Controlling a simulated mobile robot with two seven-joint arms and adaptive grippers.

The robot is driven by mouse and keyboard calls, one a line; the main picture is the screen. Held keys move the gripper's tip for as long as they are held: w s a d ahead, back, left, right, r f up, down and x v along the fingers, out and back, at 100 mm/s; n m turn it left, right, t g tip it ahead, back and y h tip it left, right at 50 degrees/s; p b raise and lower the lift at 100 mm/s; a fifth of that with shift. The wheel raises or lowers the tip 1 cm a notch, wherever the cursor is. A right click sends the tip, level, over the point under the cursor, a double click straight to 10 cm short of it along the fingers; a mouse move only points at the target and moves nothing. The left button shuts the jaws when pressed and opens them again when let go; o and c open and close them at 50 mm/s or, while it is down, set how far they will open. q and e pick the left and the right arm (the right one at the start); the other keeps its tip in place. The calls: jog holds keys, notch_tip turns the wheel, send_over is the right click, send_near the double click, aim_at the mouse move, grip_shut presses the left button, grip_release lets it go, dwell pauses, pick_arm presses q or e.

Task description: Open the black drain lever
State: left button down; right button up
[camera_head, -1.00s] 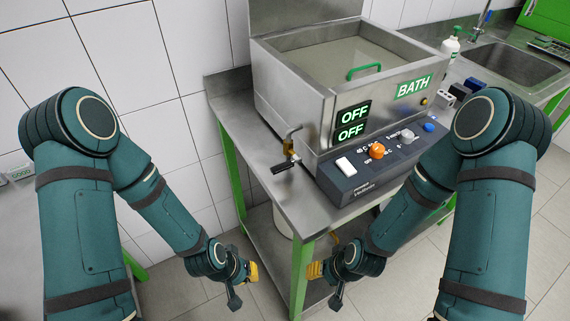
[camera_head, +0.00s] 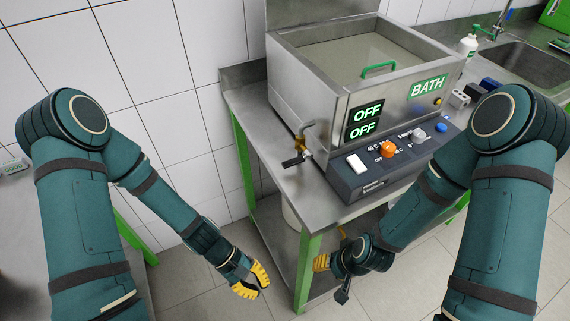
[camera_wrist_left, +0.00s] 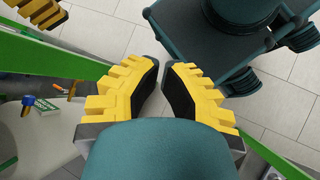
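The black drain lever (camera_head: 292,162) sticks out to the left of a brass valve (camera_head: 300,147) at the front left corner of the steel bath (camera_head: 310,105). The lever is not seen in the left wrist view.
The steel bench (camera_head: 262,135) has a green front leg (camera_head: 307,268) between my grippers. A control panel (camera_head: 375,172) with knobs fronts the bath; both displays (camera_head: 366,112) read OFF. A white tiled wall (camera_head: 190,80) is behind. Floor is free left of the bench.

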pick_arm(q)
jog(key=w+d+r+n+t+h, duration=0.1)
jog(key=w+d+r+n+h, duration=0.25)
jog(key=r+h, duration=0.2)
jog(key=n+t+h+p, duration=0.2)
jog(key=n+t+h, duration=0.3)
jog(key=n+t, duration=0.6)
send_near(298, 159)
notch_tip(298, 159, down, 4)
jog(key=a+m+t, duration=0.1)
jog(key=a, duration=0.2)
jog(key=shift+d, duration=0.15)
jog(key=shift+d, duration=0.1)
jog(key=b+x, duration=0.1)
jog(key=x, duration=0.8)
jog(key=shift+w+d+r, duration=0.2)
jog(key=shift+d, duration=0.1)
jog(key=shift+a, duration=0.1)
